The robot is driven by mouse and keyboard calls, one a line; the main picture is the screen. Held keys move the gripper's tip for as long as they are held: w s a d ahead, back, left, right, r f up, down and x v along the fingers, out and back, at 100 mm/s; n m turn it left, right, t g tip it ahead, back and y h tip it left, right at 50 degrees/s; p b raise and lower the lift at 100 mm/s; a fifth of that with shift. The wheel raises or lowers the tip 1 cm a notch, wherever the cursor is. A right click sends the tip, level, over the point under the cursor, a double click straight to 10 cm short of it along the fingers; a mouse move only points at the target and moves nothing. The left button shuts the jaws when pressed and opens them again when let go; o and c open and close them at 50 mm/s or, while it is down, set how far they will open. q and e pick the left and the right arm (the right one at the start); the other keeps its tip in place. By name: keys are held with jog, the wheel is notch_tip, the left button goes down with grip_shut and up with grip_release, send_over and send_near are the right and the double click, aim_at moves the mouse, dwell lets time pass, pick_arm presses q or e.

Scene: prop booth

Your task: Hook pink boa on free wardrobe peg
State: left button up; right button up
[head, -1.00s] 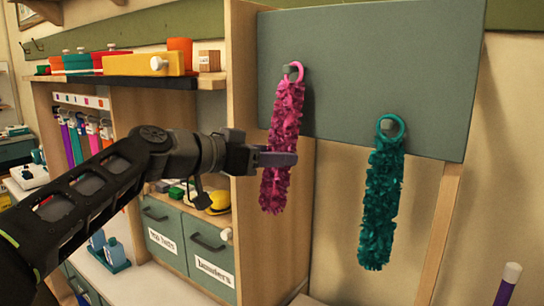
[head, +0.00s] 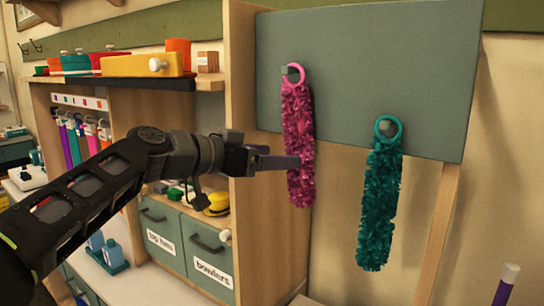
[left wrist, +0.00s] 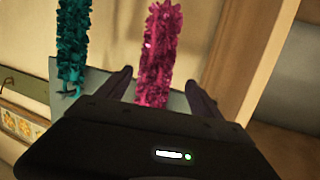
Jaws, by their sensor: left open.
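The pink boa (head: 298,140) hangs nearly straight by its pink ring (head: 297,74) at the upper peg (head: 288,71) on the grey-green panel. The ring looks to be around this peg. My left gripper (head: 285,162) is open beside the boa's lower half, and a fingertip overlaps it in the head view. In the left wrist view the pink boa (left wrist: 158,50) shows between the two open fingers (left wrist: 158,78); I cannot tell if they touch it. A teal boa (head: 380,205) hangs by its ring on the lower right peg (head: 387,128). My right gripper is not in view.
The panel (head: 350,60) stands beside a wooden upright (head: 240,90). A shelf with a yellow box (head: 140,65) and coloured tins is at left, above labelled drawers (head: 210,265). The wall between the two boas is clear. A purple rod (head: 505,285) stands at lower right.

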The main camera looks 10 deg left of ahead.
pick_arm(q)
jog(key=b+v, duration=0.3)
jog(key=v, duration=0.4)
jog(key=shift+s+a+b, duration=0.25)
jog(key=shift+s+b, duration=0.05)
